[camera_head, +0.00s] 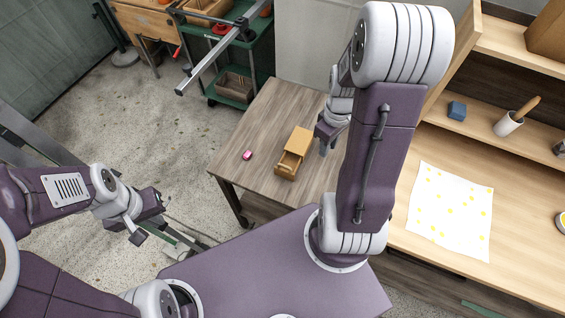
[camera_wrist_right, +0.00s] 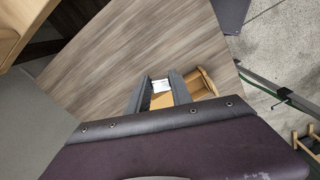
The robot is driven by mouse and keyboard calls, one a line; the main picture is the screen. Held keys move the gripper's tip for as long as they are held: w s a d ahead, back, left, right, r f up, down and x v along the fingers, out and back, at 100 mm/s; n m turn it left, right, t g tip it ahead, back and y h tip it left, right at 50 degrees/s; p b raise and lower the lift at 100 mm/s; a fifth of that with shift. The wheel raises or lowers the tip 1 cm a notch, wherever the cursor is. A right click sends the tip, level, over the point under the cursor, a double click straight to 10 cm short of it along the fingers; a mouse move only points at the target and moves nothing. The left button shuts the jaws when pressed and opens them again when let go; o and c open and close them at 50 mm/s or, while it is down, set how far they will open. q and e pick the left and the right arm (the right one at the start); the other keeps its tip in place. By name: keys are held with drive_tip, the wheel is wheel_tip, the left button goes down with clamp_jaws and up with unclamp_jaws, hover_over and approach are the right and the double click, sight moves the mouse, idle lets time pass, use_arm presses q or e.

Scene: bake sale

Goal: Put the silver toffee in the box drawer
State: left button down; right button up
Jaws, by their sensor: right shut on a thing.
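The small wooden box (camera_head: 299,138) stands on the grey-brown wood table, and its drawer (camera_head: 287,165) is pulled open towards the front. In the right wrist view the box (camera_wrist_right: 204,82) is just beyond my fingers. My right gripper (camera_head: 325,146) is above the table, to the right of the box. It is shut on a small silver-white piece, the silver toffee (camera_wrist_right: 161,86), seen between the fingertips in the wrist view. The toffee is hidden in the head view. My left gripper (camera_head: 148,220) is away from the table over the floor, with its fingers apart and empty.
A small pink piece (camera_head: 247,155) lies on the table (camera_head: 262,120) left of the box. At right, a light wood counter holds a yellow-dotted white sheet (camera_head: 450,208); a blue block (camera_head: 457,110) and a white mortar (camera_head: 507,124) sit on its shelf. A green cart (camera_head: 240,60) stands behind.

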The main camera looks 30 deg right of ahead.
drive_tip(key=s+d, duration=0.1)
drive_tip(key=d, duration=0.1)
hover_over(292, 161)
drive_tip(key=s+a, duration=0.1)
drive_tip(key=s, duration=0.1)
wheel_tip(292, 161, down, 8)
drive_tip(key=shift+w+a+r+b, duration=0.1)
drive_tip(key=shift+a+r+b, duration=0.1)
drive_tip(key=shift+b, duration=0.2)
wheel_tip(292, 161, down, 4)
drive_tip(key=shift+d+r, duration=0.1)
drive_tip(key=shift+r, duration=0.1)
drive_tip(key=shift+f, duration=0.2)
use_arm(q)
drive_tip(key=shift+s+d+f, duration=0.1)
drive_tip(key=shift+s+f, duration=0.15)
drive_tip(key=shift+f, duration=0.6)
drive_tip(key=shift+b, duration=0.3)
